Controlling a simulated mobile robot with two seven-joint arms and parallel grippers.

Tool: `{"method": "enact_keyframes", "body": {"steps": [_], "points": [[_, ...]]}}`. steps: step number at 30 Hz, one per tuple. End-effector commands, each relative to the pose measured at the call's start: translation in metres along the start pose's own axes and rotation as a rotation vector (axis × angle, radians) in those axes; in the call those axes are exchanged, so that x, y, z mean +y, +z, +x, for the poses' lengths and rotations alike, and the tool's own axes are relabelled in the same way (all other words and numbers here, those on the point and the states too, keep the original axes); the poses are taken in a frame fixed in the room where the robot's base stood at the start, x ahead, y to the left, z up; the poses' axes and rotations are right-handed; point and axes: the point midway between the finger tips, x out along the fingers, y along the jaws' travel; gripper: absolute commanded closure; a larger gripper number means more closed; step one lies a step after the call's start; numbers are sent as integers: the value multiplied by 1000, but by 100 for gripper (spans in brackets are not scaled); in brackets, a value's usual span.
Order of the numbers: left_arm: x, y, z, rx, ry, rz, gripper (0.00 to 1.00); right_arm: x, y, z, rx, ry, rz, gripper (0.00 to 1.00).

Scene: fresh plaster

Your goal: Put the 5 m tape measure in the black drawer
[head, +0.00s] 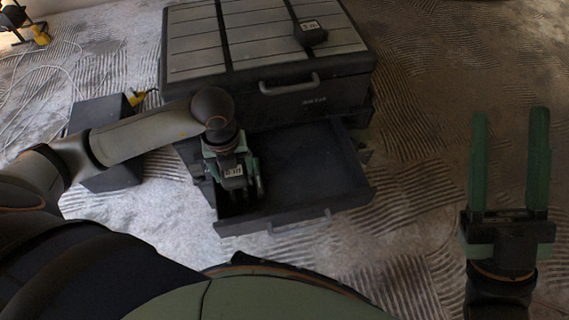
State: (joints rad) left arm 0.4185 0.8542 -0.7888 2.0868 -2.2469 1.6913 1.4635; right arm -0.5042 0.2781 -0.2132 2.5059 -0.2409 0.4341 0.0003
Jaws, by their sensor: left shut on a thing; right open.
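The black drawer (310,165) stands open at the bottom front of a dark tool chest (290,105). Its visible floor is bare on the right side. My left gripper (236,180) reaches down into the left part of the drawer. It is shut on a dark thing with a white label (233,171), apparently a tape measure; the label is too small to read. I cannot tell whether it touches the drawer floor. Another dark, labelled case (311,34) lies on the chest lid. My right gripper (508,165) is open and empty, to the right of the chest.
A dark box (100,112) stands on the floor left of the chest, behind my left arm, with a yellow item (143,96) beside it. Pale cables and a lamp stand (14,18) are at the far left. The ridged floor on the right is clear.

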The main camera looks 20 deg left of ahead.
Motion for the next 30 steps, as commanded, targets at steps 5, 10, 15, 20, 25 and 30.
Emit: {"method": "enact_keyframes", "body": {"steps": [5,10,15,20,25,30], "points": [[-18,1,12,1,-5,-33,92,-3,1,-5,13,-2,3,50],[-58,5,30,1,-6,-31,92,-8,10,-14,9,-3,21,50],[-97,10,52,1,-3,-31,92,-15,21,-24,6,-4,46,50],[-120,12,82,1,-1,-31,92,-22,31,-34,1,-7,71,50],[-132,14,95,-1,-1,-30,92,-24,36,-38,-4,-8,88,50],[-140,15,104,0,-1,-30,92,-27,40,-42,-7,-8,94,50]]}}
